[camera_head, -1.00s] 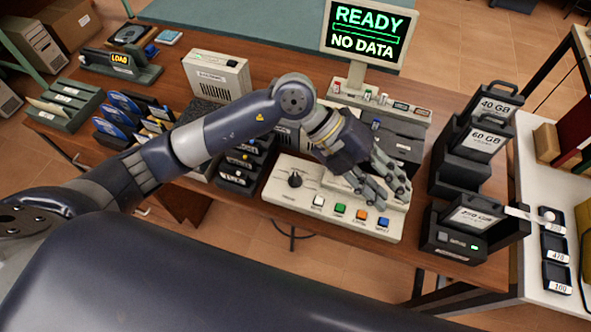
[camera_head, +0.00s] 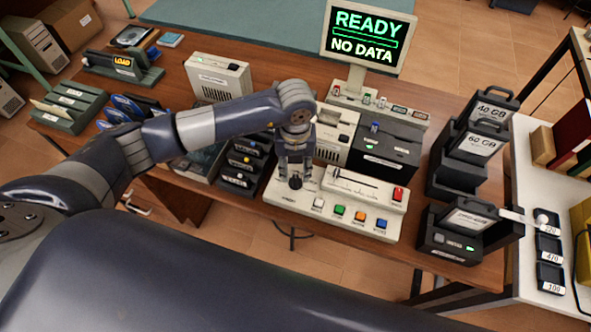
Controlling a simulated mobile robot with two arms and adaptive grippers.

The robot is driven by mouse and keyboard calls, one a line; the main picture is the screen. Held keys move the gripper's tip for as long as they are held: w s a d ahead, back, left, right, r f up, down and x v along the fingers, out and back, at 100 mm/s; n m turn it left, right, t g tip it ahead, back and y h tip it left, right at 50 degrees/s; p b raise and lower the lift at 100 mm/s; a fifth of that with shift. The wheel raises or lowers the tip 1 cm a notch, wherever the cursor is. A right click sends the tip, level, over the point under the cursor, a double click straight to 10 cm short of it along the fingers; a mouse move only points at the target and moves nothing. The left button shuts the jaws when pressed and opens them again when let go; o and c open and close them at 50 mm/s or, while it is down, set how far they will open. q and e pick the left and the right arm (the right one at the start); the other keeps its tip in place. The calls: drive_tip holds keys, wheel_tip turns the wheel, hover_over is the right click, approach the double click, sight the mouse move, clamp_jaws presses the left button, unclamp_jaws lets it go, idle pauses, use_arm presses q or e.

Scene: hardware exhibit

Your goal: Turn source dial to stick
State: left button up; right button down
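The black source dial (camera_head: 295,182) sits at the left end of the cream control console (camera_head: 345,212). Its pointer direction and printed labels are too small to read. My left gripper (camera_head: 294,172) points down right over the dial, its fingers apart on either side of the knob. I cannot tell whether they touch it. The monitor (camera_head: 365,35) behind the console reads "READY" and "NO DATA". My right gripper is not in view.
White, green, orange and blue buttons line the console's front, with a slider (camera_head: 355,185) and red switch (camera_head: 398,194) on the right. Drive docks (camera_head: 462,172) stand to the right. Black drawer units (camera_head: 240,175) stand close left of the console.

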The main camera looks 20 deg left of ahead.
sight(296, 182)
use_arm(q)
drive_tip(key=shift+f, duration=1.35)
clamp_jaws()
